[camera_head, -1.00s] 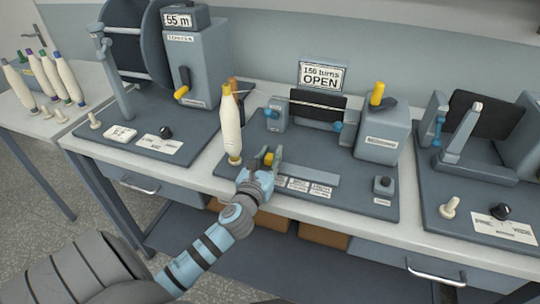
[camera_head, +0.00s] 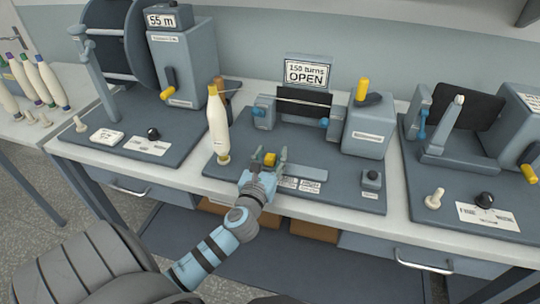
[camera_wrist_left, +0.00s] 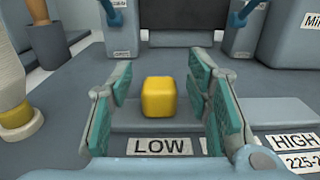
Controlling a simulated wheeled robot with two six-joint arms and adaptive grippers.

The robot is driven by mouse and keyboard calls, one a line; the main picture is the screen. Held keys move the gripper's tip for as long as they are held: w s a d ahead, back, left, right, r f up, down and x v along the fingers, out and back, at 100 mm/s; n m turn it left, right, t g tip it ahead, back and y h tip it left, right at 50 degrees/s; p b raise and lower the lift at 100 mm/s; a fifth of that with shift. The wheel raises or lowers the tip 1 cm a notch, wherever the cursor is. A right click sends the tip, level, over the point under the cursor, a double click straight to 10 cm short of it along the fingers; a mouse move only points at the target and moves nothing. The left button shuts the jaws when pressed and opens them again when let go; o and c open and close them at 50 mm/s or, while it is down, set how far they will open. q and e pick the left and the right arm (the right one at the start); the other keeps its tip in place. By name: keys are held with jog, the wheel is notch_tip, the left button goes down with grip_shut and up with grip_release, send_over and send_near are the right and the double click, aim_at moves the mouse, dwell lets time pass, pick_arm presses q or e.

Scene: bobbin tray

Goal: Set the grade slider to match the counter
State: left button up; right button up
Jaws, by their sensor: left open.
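The counter sign (camera_head: 306,71) above the middle machine reads "150 turns OPEN". The grade slider's yellow knob (camera_head: 269,159) sits on a grey rail at the front of that machine's base; the knob also shows in the left wrist view (camera_wrist_left: 159,97). It stands behind the LOW label (camera_wrist_left: 162,146). The HIGH label (camera_wrist_left: 293,142), with "225-2" under it, is to the right; a label between them is mostly hidden by a finger. My left gripper (camera_head: 264,161) is open, with its fingers on either side of the knob and visible gaps between. My right gripper is out of view.
A cream bobbin (camera_head: 218,125) stands upright just left of the slider. A small button box (camera_head: 371,181) is at the base's right front. Similar machines stand left, with a "55 m" sign (camera_head: 161,21), and right. Several bobbins (camera_head: 40,80) are at far left.

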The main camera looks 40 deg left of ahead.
pick_arm(q)
jog(key=v, duration=1.2)
jog(key=shift+s, duration=0.1)
